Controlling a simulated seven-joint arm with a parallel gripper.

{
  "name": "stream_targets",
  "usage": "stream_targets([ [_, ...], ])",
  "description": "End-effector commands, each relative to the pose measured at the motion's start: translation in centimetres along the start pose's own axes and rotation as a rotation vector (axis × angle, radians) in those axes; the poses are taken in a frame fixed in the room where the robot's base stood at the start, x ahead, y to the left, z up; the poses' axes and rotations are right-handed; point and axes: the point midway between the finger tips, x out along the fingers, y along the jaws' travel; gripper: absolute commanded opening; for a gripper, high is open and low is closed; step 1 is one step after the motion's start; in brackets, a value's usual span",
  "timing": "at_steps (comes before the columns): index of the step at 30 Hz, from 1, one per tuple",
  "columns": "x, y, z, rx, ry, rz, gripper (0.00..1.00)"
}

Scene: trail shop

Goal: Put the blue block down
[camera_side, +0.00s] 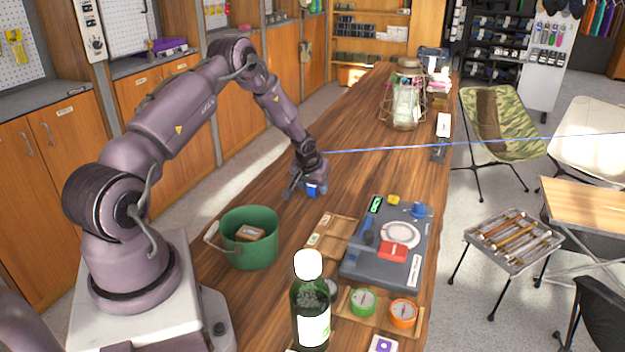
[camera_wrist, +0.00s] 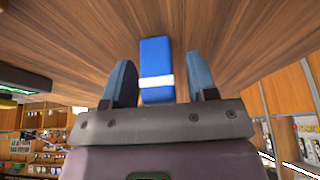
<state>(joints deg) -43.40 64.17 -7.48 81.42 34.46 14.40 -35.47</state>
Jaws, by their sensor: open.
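The blue block (camera_wrist: 156,58) has a white band across it and lies on the wooden counter (camera_wrist: 240,30). In the wrist view it is between the two fingers of my gripper (camera_wrist: 162,82), with a gap on each side. My gripper is open. In the side view my gripper (camera_side: 306,188) is low over the counter, and the blue block (camera_side: 314,190) shows in part beneath it. The rest of the block is hidden by the gripper there.
A green bucket (camera_side: 262,257) holds a brown item. A grey case (camera_side: 352,270) with small items, a wooden tray (camera_side: 333,236) and a dark green bottle (camera_side: 310,315) stand nearer the camera. A lantern-like jar (camera_side: 408,98) stands farther back. The counter around my gripper is clear.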

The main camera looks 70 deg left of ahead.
Motion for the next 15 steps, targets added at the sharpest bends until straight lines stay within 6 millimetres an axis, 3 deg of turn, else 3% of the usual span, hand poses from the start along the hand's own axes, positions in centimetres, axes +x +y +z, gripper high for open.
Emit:
stream_targets([
  [5, -2.1, 0.0, -0.2, 0.000, 0.002, 0.000, 0.53],
  [15, -9.2, 0.0, -0.2, 0.000, 0.004, 0.000, 0.53],
])
